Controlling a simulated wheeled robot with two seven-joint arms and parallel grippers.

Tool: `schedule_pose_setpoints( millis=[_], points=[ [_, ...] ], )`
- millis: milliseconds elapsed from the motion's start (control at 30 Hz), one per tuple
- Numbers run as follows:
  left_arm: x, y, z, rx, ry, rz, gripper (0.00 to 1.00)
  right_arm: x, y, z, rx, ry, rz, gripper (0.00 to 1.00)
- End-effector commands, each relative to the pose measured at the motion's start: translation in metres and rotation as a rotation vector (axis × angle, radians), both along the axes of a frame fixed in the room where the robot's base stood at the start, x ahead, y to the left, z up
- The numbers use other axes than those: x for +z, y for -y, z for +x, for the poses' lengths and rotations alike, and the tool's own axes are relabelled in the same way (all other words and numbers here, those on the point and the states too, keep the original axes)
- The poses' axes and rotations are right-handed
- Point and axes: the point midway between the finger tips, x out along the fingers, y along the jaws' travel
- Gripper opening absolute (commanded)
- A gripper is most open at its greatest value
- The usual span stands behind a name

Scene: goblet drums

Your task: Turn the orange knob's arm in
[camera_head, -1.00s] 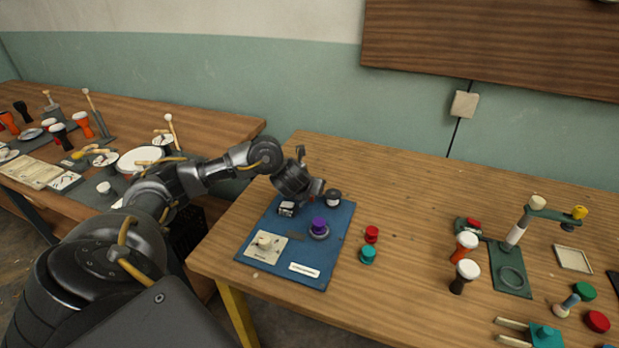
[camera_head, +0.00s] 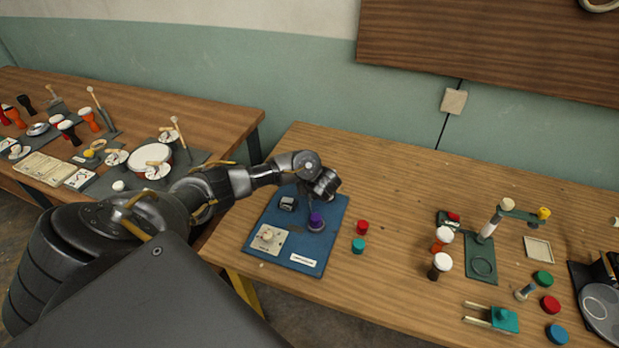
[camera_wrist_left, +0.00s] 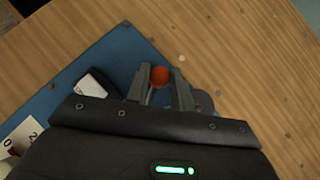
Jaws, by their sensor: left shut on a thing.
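The orange knob (camera_wrist_left: 160,75) shows between the two fingers of my left gripper (camera_wrist_left: 161,88) in the left wrist view, and the fingers are shut on it. In the head view the left gripper (camera_head: 325,190) is over the back right part of the blue panel (camera_head: 285,243), and its wrist hides the knob. The knob's arm cannot be made out. A grey round part (camera_wrist_left: 204,101) shows partly behind the right finger in the wrist view. My right gripper is not in view.
The panel also holds a purple knob (camera_head: 316,220), a black and white switch (camera_head: 287,203) and a cream dial plate (camera_head: 267,239). Red (camera_head: 362,227) and teal (camera_head: 358,246) pieces stand just right of it. The table behind the panel is clear.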

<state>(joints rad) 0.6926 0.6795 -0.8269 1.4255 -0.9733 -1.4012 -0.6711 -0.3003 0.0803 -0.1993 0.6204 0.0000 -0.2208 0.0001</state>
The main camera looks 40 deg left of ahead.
Motion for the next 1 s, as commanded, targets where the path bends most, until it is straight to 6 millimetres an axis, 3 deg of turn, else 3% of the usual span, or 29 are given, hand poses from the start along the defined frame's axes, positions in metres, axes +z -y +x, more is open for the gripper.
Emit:
schedule_pose_setpoints(
  millis=[433,467,600,1000],
  points=[
    [-0.0003,-0.0005,0.0000,0.011,0.001,0.001,0.00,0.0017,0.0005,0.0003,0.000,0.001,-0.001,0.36],
    [-0.0003,-0.0005,0.0000,0.011,0.001,0.001,0.24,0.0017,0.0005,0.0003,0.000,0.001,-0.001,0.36],
    [-0.0002,-0.0004,0.0000,0.011,0.000,0.000,0.43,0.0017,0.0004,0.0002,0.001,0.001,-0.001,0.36],
    [0.0066,0.0050,-0.0028,0.009,-0.001,-0.002,0.45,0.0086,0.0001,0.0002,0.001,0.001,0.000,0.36]
  ],
)
